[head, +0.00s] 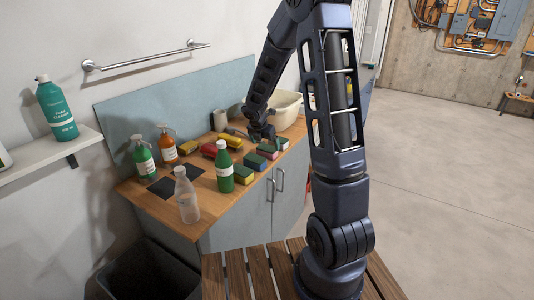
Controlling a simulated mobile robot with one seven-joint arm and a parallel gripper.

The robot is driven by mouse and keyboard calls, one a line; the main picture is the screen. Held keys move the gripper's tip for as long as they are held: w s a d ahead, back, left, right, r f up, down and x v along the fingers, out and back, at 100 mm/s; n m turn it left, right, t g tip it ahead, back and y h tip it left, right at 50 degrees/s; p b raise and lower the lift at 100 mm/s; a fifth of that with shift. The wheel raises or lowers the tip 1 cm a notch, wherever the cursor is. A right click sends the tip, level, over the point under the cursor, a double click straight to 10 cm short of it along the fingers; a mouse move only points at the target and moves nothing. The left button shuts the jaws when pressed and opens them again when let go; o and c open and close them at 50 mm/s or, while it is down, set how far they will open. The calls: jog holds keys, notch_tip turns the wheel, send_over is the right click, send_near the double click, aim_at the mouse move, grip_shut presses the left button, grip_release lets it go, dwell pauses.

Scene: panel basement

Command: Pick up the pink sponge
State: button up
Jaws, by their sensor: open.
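Several two-tone sponges lie on the wooden counter (150,196). A pink-looking sponge with a dark top (267,152) lies in the row near the counter's front edge. Beside it is a reddish sponge with a green top (255,163); at this size I cannot tell for certain which of the two is the pink one. My gripper (263,138) is just above and behind this row, pointing down, with its jaws open. It appears empty and apart from the sponges, though the exact gap is hard to see.
A green bottle (224,172) and a clear bottle (186,198) stand left of the row. Two pump bottles (166,146) stand behind. Yellow-green sponges (243,176) (282,143) lie at the row's ends. A cream basin (287,108) is at the right. The floor right is clear.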

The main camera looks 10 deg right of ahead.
aim_at(267, 148)
jog(key=shift+w+x, duration=0.15)
jog(key=shift+x, duration=1.4)
jog(key=shift+w+x, duration=0.15)
jog(key=shift+x, duration=1.4)
jog(key=shift+r, duration=0.15)
jog(key=c, duration=0.8)
notch_tip(267, 148, up, 20)
